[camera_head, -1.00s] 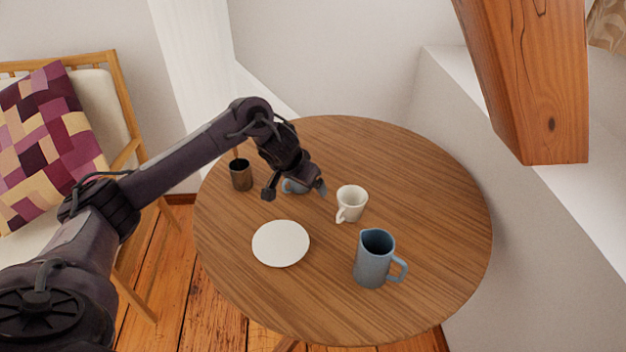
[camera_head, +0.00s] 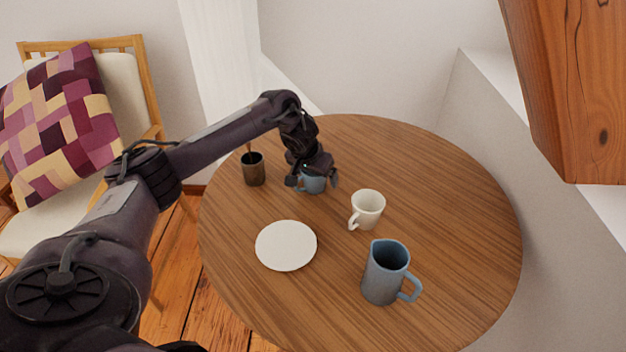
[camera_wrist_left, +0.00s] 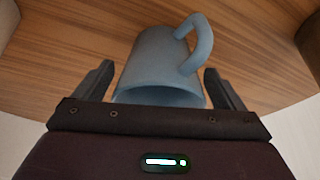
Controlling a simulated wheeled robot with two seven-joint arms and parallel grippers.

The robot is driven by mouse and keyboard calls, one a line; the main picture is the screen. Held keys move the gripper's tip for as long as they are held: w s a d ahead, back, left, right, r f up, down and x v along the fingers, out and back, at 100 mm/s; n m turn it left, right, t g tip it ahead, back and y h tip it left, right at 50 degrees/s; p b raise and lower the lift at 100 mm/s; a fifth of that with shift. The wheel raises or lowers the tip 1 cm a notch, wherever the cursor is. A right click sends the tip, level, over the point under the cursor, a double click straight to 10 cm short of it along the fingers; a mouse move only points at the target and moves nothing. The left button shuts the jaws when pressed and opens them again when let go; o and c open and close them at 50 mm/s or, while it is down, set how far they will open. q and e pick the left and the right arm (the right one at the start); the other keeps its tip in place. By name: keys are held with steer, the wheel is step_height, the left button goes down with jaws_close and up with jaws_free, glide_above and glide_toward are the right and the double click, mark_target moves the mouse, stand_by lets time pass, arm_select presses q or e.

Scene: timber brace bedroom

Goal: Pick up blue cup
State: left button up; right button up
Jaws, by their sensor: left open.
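The blue cup (camera_head: 313,184) stands on the round wooden table (camera_head: 440,190), partly hidden behind my left gripper (camera_head: 314,184) in the head view. In the left wrist view the blue cup (camera_wrist_left: 165,65) lies between the two spread fingers of my left gripper (camera_wrist_left: 160,82), with its handle toward the upper right. The gripper is open, one finger on each side of the cup. I see a gap by the left finger; whether the right finger touches the cup is hard to tell. My right gripper is not in view.
A white cup (camera_head: 367,208) stands close to the right of the blue cup. A blue-grey pitcher (camera_head: 384,275) and a white plate (camera_head: 286,246) are nearer. A dark cup (camera_head: 254,172) stands to the left. A timber beam (camera_head: 570,90) slants at upper right.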

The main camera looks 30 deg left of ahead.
arm_select(q)
steer(key=c, duration=1.1)
steer(key=shift+r, duration=0.1)
